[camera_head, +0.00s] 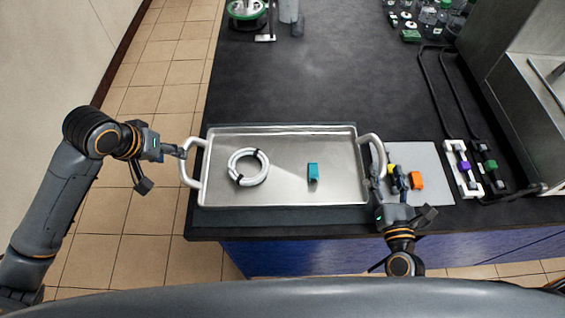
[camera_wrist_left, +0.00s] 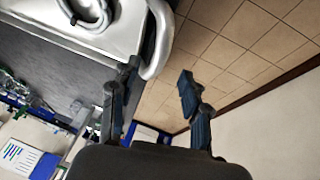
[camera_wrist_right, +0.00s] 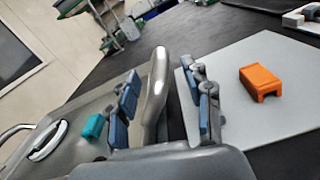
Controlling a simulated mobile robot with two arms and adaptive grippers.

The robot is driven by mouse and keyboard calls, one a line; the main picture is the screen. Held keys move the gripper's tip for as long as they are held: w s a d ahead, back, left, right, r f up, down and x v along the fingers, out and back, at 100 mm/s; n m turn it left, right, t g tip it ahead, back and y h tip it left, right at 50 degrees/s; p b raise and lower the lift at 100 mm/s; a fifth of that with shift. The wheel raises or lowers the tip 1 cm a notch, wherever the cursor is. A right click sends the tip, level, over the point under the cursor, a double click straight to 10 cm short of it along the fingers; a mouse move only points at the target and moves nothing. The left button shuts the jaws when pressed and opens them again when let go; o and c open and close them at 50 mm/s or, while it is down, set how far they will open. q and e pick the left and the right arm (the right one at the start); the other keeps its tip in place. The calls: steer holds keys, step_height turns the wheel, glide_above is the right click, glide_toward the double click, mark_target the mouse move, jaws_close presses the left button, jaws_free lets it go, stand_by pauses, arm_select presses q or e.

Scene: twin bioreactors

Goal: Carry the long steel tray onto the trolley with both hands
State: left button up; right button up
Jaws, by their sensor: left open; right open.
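The long steel tray (camera_head: 285,190) lies at the front left corner of the black bench, with a looped handle at each end. It holds a white coiled tube (camera_head: 248,167) and a small teal block (camera_head: 313,172). My left gripper (camera_head: 183,152) is open at the left handle (camera_head: 187,180), which juts past the bench edge over the floor; in the left wrist view this handle (camera_wrist_left: 160,40) is close to one finger. My right gripper (camera_head: 385,178) is open; in the right wrist view the right handle (camera_wrist_right: 154,95) stands between its fingers. I cannot identify the trolley.
A grey mat (camera_head: 430,165) right of the tray holds an orange block (camera_head: 416,180) and a yellow piece. White holders (camera_head: 463,167) with purple and green clips, and black tubing, lie further right. Tiled floor (camera_head: 150,80) lies left.

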mark_target(383, 157)
arm_select(q)
steer(key=x, duration=0.7)
arm_select(e)
steer(key=w, duration=0.7)
steer(key=shift+d, duration=0.15)
arm_select(q)
steer(key=shift+c, duration=0.2)
arm_select(e)
steer(key=shift+c, duration=0.2)
arm_select(q)
jaws_close()
arm_select(e)
jaws_close()
arm_select(q)
steer(key=shift+w+r, duration=0.1)
arm_select(e)
steer(key=shift+r, duration=0.1)
